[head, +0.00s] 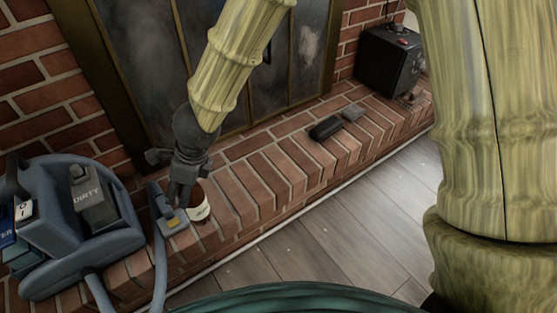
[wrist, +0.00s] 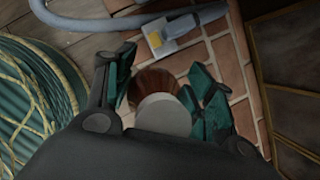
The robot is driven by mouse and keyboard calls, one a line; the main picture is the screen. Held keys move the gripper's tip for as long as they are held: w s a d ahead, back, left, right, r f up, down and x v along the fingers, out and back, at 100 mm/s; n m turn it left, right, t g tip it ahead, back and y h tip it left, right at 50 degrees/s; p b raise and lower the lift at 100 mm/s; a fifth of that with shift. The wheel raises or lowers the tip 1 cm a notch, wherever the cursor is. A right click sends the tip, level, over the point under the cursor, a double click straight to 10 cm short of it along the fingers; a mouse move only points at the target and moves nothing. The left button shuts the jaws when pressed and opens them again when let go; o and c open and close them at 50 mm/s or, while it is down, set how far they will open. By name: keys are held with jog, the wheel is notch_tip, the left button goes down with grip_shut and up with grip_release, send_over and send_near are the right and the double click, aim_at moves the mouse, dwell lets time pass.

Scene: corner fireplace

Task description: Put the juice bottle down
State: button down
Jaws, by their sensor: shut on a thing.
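The juice bottle (head: 200,207) is brown with a pale label and shows low beside my gripper (head: 182,192) in the head view, over the brick hearth. In the wrist view the bottle (wrist: 157,82) sits between the green-tipped fingers of my gripper (wrist: 160,85), with its pale grey round top facing the camera. The gripper is shut on the bottle. The fingers hide part of it in the head view. I cannot tell whether its base touches the bricks.
A blue-grey cleaning machine (head: 130,240) with a tank marked DIRTY stands left; its hose nozzle (head: 168,217) lies close to the bottle. A dark object (head: 325,128) and a small grey block (head: 353,112) lie farther along the hearth (head: 270,172). A black box (head: 388,60) stands beyond.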

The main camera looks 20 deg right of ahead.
jog(key=shift+s+d+f+m+b, duration=0.15)
jog(key=shift+f+m+b, duration=0.1)
jog(key=shift+f+b, duration=0.2)
jog(key=shift+s+d+f+m+b, duration=0.1)
jog(key=shift+f+m+b, duration=0.2)
jog(key=shift+f, duration=0.2)
jog(key=shift+w+d+r+p, duration=0.1)
jog(key=shift+w+p, duration=0.2)
jog(key=shift+p, duration=0.05)
jog(key=w+d+f, duration=0.2)
jog(key=w+d, duration=0.1)
jog(key=w, duration=0.4)
jog(key=w+d+f, duration=0.2)
jog(key=w+f, duration=0.1)
jog(key=w, duration=0.4)
jog(key=shift+d, duration=0.4)
jog(key=shift+w+f, duration=0.1)
jog(key=shift+f, duration=0.1)
jog(key=c, duration=0.5)
grip_release()
jog(key=shift+c, duration=0.2)
